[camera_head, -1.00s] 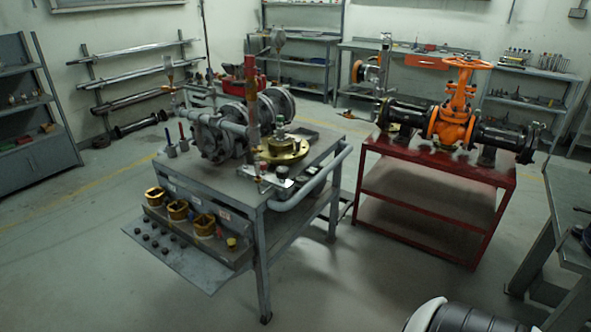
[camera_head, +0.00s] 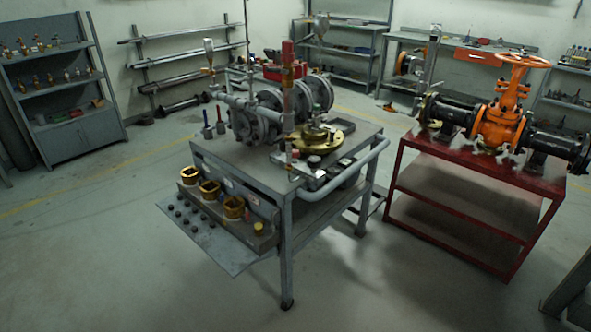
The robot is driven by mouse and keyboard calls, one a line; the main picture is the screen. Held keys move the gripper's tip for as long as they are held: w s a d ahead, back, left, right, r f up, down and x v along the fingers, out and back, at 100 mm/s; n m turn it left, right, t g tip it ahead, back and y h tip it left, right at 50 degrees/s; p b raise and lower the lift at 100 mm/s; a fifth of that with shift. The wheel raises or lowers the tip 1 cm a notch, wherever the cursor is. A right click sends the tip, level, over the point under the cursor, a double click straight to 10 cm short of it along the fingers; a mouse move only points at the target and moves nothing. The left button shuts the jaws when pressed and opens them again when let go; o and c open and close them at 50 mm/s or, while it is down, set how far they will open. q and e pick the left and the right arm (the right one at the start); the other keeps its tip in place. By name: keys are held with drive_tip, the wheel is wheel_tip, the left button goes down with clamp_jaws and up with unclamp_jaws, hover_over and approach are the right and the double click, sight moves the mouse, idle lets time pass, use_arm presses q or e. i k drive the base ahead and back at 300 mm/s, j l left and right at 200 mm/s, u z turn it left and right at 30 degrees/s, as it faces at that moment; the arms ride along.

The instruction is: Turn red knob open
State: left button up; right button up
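An orange gate valve (camera_head: 502,120) stands on a red metal table at the right. Its round orange-red handwheel (camera_head: 515,60) lies flat on top. On the grey workbench at the centre, a vertical pipe has a red upper part (camera_head: 288,52). I cannot tell for sure which of these is the red knob. Neither of my grippers is in view.
The grey workbench (camera_head: 360,137) holds grey pipework and a brass flange (camera_head: 322,137). The red table (camera_head: 455,195) stands right of it, with a narrow gap between. Another grey bench (camera_head: 572,290) edges in at lower right. Open floor (camera_head: 110,260) lies in front and left.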

sight(294, 156)
drive_tip(key=i+l+u, duration=0.3)
drive_tip(key=i+l, duration=0.2)
drive_tip(key=i+l+u, duration=0.3)
drive_tip(key=i+l, duration=0.35)
